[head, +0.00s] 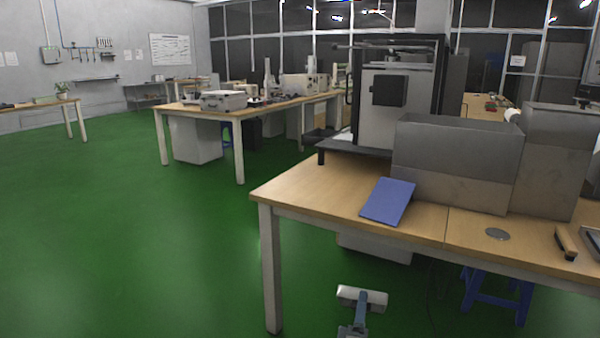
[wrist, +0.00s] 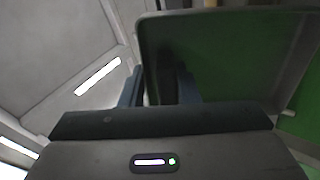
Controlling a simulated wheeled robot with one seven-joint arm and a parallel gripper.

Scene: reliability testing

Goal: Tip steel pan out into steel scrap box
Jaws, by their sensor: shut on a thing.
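In the wrist view, my gripper (wrist: 160,82) is shut on the near side of a steel pan (wrist: 235,55). The pan is a dark, shallow, rounded rectangle with a grey rim, and its broad face looks green. I cannot tell from this view whether it holds anything. I cannot read which is the scrap box. Their insides are mostly hidden.
On the table (head: 330,195) lie a sloping blue panel (head: 388,201), a flat grey disc (head: 497,234) and a wooden-handled brush (head: 566,243). A framed machine (head: 395,95) stands behind the wide box. Green floor (head: 130,240) is open at the left.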

